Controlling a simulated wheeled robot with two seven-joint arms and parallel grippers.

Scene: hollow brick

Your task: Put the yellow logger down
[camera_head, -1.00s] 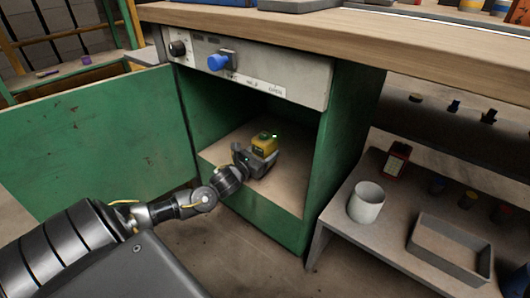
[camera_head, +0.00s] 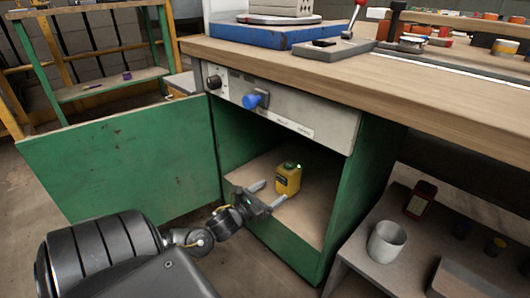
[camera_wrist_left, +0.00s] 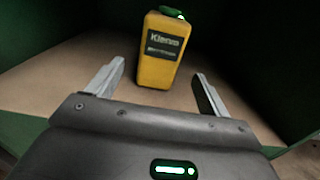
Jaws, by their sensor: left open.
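The yellow logger (camera_head: 288,179), with a green top and a dark label, stands upright on the floor of the open green cabinet (camera_head: 318,212). It also shows in the left wrist view (camera_wrist_left: 160,62), just beyond the fingertips. My left gripper (camera_head: 268,193) is open at the cabinet's front opening, its two fingers pointing in toward the logger. In the left wrist view the open fingers (camera_wrist_left: 160,80) are apart, with nothing held between them. My right gripper is not in view.
The green cabinet door (camera_head: 125,165) stands open at the left. Above the opening is a panel with a blue knob (camera_head: 256,99). A wooden worktop (camera_head: 380,85) runs above. A low shelf at the right holds a white cup (camera_head: 386,242) and a red device (camera_head: 421,199).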

